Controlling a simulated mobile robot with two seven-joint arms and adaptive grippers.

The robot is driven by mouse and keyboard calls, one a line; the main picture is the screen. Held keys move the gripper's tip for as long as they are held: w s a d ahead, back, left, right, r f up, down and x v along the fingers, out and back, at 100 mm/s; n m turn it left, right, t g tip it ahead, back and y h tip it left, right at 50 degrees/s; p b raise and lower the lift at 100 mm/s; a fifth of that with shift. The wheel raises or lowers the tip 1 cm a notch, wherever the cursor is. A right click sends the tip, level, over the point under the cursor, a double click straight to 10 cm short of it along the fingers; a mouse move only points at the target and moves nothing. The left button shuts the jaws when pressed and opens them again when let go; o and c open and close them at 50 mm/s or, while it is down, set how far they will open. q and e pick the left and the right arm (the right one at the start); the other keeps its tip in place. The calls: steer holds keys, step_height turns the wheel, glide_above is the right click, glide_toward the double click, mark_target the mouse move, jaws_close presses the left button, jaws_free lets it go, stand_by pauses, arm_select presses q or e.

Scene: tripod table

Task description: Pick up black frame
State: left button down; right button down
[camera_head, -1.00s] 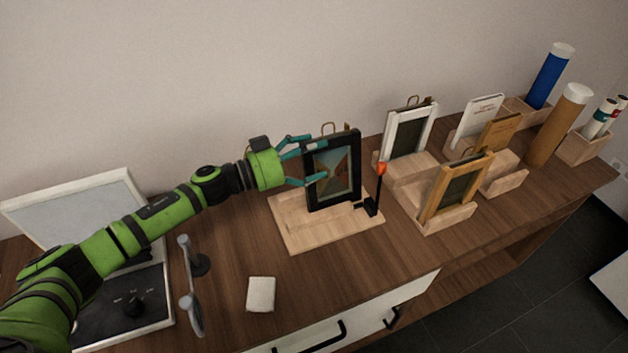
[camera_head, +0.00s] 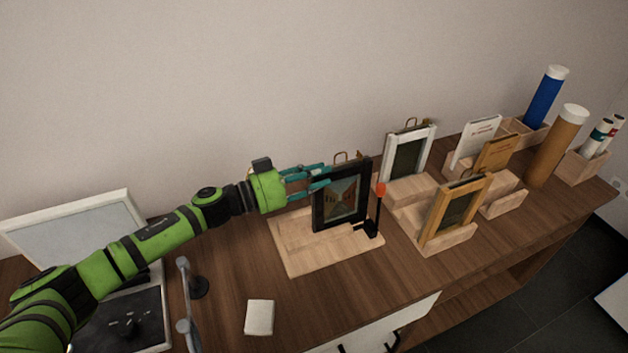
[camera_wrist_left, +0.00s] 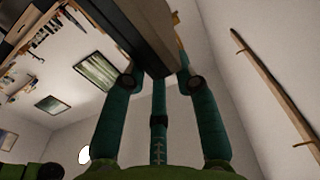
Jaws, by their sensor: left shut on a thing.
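The black frame (camera_head: 320,214), with a picture inside, stands upright, leaning slightly, on a light wooden base (camera_head: 290,258) in the head view. My left gripper (camera_head: 326,178) comes in from the left and is shut on the frame's upper left side. In the left wrist view, the left fingers (camera_wrist_left: 160,85) close around a dark edge of the frame (camera_wrist_left: 145,35); the rest of the frame is out of that view. The frame's bottom still appears to touch the base. My right gripper is not in view.
A black stand with a red tip (camera_head: 380,189) is close to the frame's right. A white frame (camera_head: 428,150) and a wooden frame (camera_head: 432,225) stand further right. A grey stand (camera_head: 186,290) and a white block (camera_head: 259,317) are in front. The wall is behind.

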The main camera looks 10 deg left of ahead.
arm_select(q)
steer(key=shift+w+d+r, duration=0.1)
steer(key=shift+d+r, duration=0.05)
steer(key=shift+r, duration=0.75)
steer(key=shift+d+r, duration=0.1)
steer(key=shift+r, duration=0.8)
steer(key=s+d, duration=0.5)
steer(key=s, duration=0.3)
steer(key=s+d+b, duration=0.1)
steer(key=s+d, duration=0.5)
steer(key=s, duration=0.2)
steer(key=shift+s+r, duration=0.15)
steer(key=shift+s, duration=0.05)
steer(key=shift+c, duration=2)
jaws_free()
steer(key=shift+a, duration=0.1)
